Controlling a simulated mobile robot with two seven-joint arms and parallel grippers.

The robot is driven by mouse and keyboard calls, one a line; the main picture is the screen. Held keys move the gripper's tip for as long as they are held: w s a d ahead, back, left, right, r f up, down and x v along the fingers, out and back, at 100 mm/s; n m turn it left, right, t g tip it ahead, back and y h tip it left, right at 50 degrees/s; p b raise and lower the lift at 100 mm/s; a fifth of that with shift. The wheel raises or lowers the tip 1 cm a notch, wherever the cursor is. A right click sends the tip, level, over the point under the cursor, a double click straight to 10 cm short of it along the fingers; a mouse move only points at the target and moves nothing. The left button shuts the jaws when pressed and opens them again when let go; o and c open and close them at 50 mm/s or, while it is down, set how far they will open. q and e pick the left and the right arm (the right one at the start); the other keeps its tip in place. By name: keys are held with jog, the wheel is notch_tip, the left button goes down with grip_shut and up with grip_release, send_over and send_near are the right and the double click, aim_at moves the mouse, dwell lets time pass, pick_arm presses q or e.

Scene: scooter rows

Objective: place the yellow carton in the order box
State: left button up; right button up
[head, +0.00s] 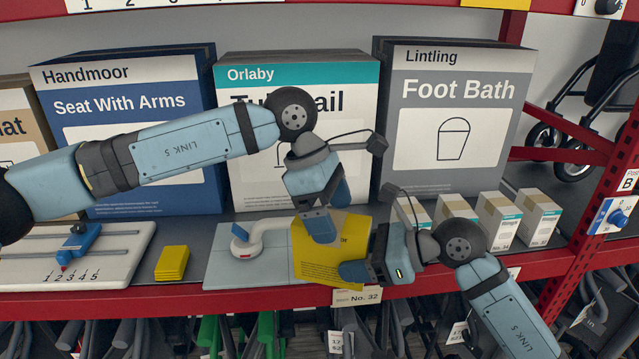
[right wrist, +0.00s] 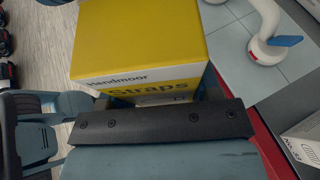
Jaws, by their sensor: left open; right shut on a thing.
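The yellow carton (head: 312,262) is tilted at the shelf's front edge in the head view. I cannot make out an order box in either view.
A white hooked fixture (head: 258,238) stands on a pale plate left of the carton. A small yellow block (head: 172,263) and a white board with a blue slider (head: 80,240) lie further left. Small cartons (head: 497,215) stand right; large boxes (head: 455,120) stand behind.

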aim_at(341, 235)
pick_arm(q)
jog(key=shift+x, duration=2.25)
jog(key=c, duration=1.1)
pick_arm(e)
jog(key=shift+r, duration=0.15)
jog(key=o, duration=1.1)
